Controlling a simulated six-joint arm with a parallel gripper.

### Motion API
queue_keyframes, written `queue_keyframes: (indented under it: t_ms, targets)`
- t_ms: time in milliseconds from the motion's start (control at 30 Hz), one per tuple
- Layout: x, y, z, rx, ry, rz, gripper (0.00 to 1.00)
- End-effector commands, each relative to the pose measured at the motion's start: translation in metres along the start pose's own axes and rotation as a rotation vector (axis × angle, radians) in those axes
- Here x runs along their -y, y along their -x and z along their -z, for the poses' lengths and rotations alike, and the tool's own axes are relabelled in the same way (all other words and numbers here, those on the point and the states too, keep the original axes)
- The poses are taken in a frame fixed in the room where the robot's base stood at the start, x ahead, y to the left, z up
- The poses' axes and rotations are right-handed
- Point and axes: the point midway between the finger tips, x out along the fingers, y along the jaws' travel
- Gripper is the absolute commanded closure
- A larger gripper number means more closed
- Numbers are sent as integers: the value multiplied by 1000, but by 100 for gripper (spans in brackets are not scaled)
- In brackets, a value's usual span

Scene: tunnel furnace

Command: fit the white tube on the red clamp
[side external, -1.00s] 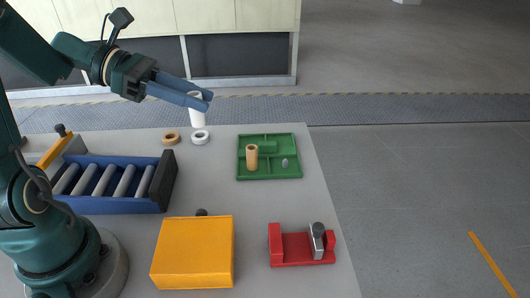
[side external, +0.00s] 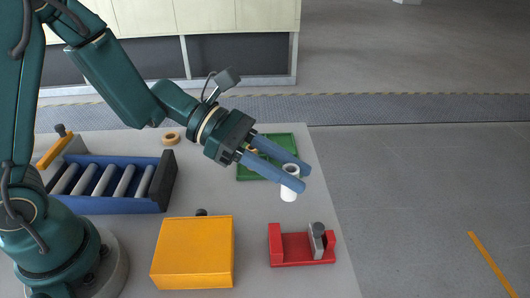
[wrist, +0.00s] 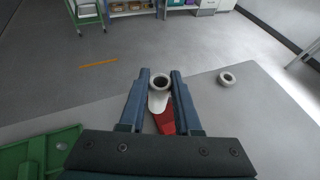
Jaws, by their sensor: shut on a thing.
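The white tube (side external: 289,189) is upright between the fingertips of my gripper (side external: 304,178), which is shut on it. It is in the air over the right part of the table. In the wrist view the tube (wrist: 158,102) shows between both fingers, its open top facing the camera. The red clamp (side external: 290,250), with a grey metal post at its right end, stands at the table's front right. In the side view it is below the tube and apart from it. In the wrist view a red part of the clamp (wrist: 166,123) shows past the tube; the fingers hide the rest.
The yellow box (side external: 192,253) stands left of the clamp. The green tray (side external: 284,142) is behind my fingers, partly hidden. A blue roller rack (side external: 111,203) and a tan ring (side external: 171,138) are farther left.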

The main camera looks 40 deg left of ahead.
Motion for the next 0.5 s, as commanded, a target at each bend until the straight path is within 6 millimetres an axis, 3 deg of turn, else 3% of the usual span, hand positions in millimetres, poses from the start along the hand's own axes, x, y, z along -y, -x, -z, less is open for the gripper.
queue_keyframes:
  t_ms: [100, 200, 500]
  targets:
    - [21, -14, -1, 1, -26, 65, 100]
    - [30, -19, -2, 1, -37, 90, 100]
    - [32, -26, 10, 0, -37, 99, 100]
